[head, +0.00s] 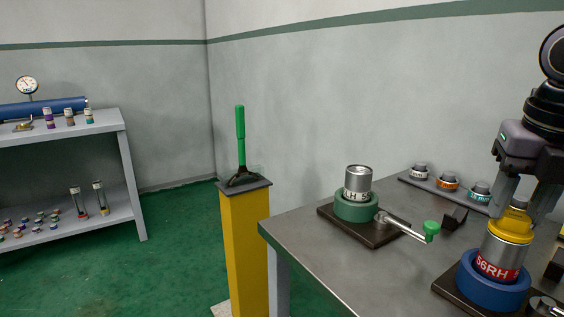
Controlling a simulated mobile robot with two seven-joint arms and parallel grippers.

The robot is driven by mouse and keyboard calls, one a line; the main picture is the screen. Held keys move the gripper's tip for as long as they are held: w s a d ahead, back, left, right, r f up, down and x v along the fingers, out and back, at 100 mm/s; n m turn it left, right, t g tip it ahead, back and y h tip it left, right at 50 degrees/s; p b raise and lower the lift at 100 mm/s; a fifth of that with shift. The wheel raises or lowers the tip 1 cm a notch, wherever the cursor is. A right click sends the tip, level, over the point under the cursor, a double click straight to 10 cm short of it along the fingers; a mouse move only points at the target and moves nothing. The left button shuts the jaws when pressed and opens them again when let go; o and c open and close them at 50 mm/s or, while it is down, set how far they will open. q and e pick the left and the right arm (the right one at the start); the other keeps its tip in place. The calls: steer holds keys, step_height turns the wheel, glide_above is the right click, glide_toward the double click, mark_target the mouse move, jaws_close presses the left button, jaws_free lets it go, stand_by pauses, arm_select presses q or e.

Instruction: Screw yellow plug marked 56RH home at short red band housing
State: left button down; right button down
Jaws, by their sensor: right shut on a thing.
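The short housing (507,253) is a silver cylinder with a red band reading 56RH. It stands upright in a blue round vise (490,291) at the right front of the table. The yellow plug (512,224) sits at the housing's top, in line with it. How deep it is in the thread I cannot tell, and I see no readable mark on it. My right gripper (517,205) points down from above and is shut on the plug's upper part, a finger on each side. My left gripper is not in view.
A green vise (356,206) with a crank handle (405,229) holds another silver housing (358,183) with a white band. A yellow pedestal (245,250) and shelves (135,190) stand left.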

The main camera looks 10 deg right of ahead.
steer(key=shift+f, duration=0.1)
steer(key=m, duration=0.4)
steer(key=shift+h, duration=0.3)
steer(key=m+g, duration=0.1)
steer(key=m, duration=0.6)
steer(key=shift+g+h, duration=0.3)
steer(key=shift+g, duration=0.1)
steer(key=m, duration=0.3)
steer(key=shift+g, duration=0.3)
steer(key=c, duration=0.7)
jaws_free()
